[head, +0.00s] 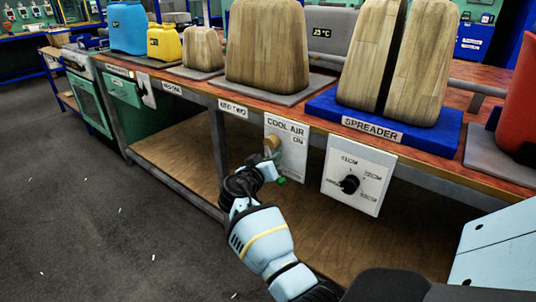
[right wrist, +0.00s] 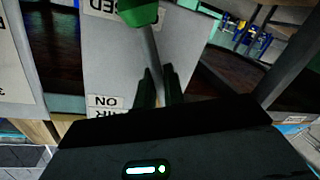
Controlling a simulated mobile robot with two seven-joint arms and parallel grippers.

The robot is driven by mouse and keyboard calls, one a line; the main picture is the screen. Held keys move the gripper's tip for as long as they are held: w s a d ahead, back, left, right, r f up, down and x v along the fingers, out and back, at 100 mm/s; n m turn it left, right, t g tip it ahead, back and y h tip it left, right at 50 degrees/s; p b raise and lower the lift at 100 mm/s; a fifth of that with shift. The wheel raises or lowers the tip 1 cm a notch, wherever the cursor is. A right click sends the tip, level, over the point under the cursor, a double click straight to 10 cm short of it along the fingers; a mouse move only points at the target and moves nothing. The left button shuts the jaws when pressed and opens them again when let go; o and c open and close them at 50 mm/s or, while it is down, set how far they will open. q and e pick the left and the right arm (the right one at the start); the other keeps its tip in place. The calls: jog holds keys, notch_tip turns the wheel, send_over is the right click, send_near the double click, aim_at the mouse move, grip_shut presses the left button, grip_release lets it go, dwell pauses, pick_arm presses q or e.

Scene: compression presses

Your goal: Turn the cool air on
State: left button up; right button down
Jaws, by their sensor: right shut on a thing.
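The white COOL AIR panel (head: 288,140) hangs from the front edge of the workbench, with ON printed near its top. A brass-coloured valve part (head: 271,144) stands out from it. A lever with a green tip (head: 281,181) points down, the tip low by the panel's bottom edge. My right gripper (head: 267,168) is at the lever, partly hiding it. In the right wrist view the fingers (right wrist: 158,85) are shut around the grey lever shaft (right wrist: 152,48), with the green tip (right wrist: 138,12) beyond them. A partly hidden label there ends in "SED". My left gripper is not in view.
A white dial panel (head: 357,174) with a black knob hangs just right of the COOL AIR panel. The blue SPREADER base (head: 385,131) and wooden press blocks (head: 268,50) stand on the bench above. A wooden lower shelf (head: 170,150) lies behind; the floor at left is mostly clear.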

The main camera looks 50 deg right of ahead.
jog(key=shift+s+r+n+p, duration=0.3)
jog(key=shift+r+n+p, duration=0.15)
jog(key=shift+n+p, duration=0.3)
jog(key=n+p, duration=0.1)
jog(key=s+r+n+g+p, duration=0.1)
jog(key=n+p, duration=0.1)
jog(key=shift+d, duration=0.1)
jog(key=shift+s+r+n+g+y+p, duration=0.1)
jog(key=shift+r+n+g+y+p, duration=0.15)
jog(key=shift+n+p, duration=0.35)
jog(key=shift+s+r+n+g+y+p, duration=0.15)
jog(key=shift+r+n+g+p, duration=0.2)
jog(key=shift+n, duration=0.3)
pick_arm(q)
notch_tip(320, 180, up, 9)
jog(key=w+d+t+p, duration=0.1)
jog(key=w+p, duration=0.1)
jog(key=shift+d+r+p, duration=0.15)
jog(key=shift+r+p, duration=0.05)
jog(key=shift+p, duration=0.15)
pick_arm(e)
jog(key=shift+r+n+g, duration=0.2)
jog(key=shift+n, duration=0.65)
jog(key=shift+r+n+g, duration=0.2)
jog(key=shift+n, duration=0.65)
jog(key=c, duration=1.6)
grip_release()
